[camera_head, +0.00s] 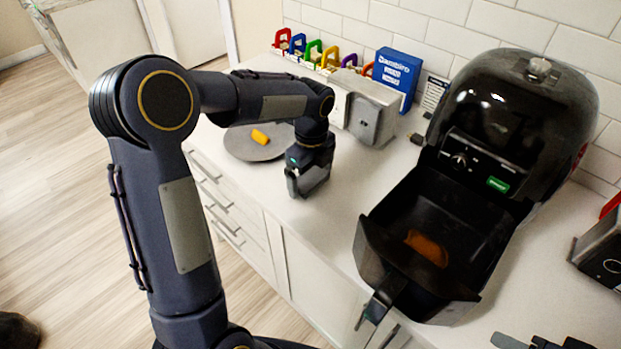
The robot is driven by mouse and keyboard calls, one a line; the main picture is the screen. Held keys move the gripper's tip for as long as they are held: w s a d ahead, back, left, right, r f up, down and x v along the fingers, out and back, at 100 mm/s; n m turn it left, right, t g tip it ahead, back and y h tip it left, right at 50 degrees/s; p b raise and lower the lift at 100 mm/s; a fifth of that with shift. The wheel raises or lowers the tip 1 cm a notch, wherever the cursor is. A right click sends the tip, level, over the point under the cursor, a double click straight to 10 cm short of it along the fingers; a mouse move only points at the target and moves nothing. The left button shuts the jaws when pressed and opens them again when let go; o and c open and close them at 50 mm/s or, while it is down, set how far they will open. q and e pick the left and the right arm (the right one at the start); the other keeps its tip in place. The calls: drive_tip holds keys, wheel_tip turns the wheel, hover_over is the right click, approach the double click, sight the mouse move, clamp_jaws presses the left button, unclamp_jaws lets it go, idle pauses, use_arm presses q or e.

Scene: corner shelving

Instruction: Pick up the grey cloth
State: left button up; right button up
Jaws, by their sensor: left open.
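I cannot make out a grey cloth for certain. A flat, round grey piece (239,147) lies on the white counter, with a small orange-yellow item (260,137) on it; I cannot tell if it is a plate or cloth. My left gripper (300,187) points down over the counter, just right of and nearer than the round piece. It is open, with nothing visible between its fingers, and its arm covers part of the area behind.
A black air fryer (515,125) stands at right, its drawer (390,255) pulled out with an orange-brown piece (427,248) inside. A white-grey appliance (372,110), a blue box (397,73) and several coloured clips line the wall. Dark parts lie at the lower-right edge.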

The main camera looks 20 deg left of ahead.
sight(310, 176)
use_arm(q)
drive_tip(key=c, duration=0.9)
drive_tip(key=shift+r, duration=0.6)
wheel_tip(310, 176, up, 2)
drive_tip(key=shift+s+a+r, duration=0.15)
drive_tip(key=shift+r, duration=0.1)
drive_tip(key=s+a+r, duration=0.2)
drive_tip(key=s+r, duration=0.1)
drive_tip(key=s, duration=0.1)
drive_tip(key=s+a+r+b, duration=0.1)
drive_tip(key=s+a+r, duration=0.1)
drive_tip(key=s+r, duration=0.1)
drive_tip(key=s+a+r, duration=0.2)
drive_tip(key=s+r, duration=0.1)
drive_tip(key=s, duration=0.2)
drive_tip(key=shift+s+a+r+b, duration=0.1)
drive_tip(key=shift+r+b, duration=0.05)
drive_tip(key=shift+b, duration=0.2)
use_arm(e)
drive_tip(key=shift+f, duration=0.85)
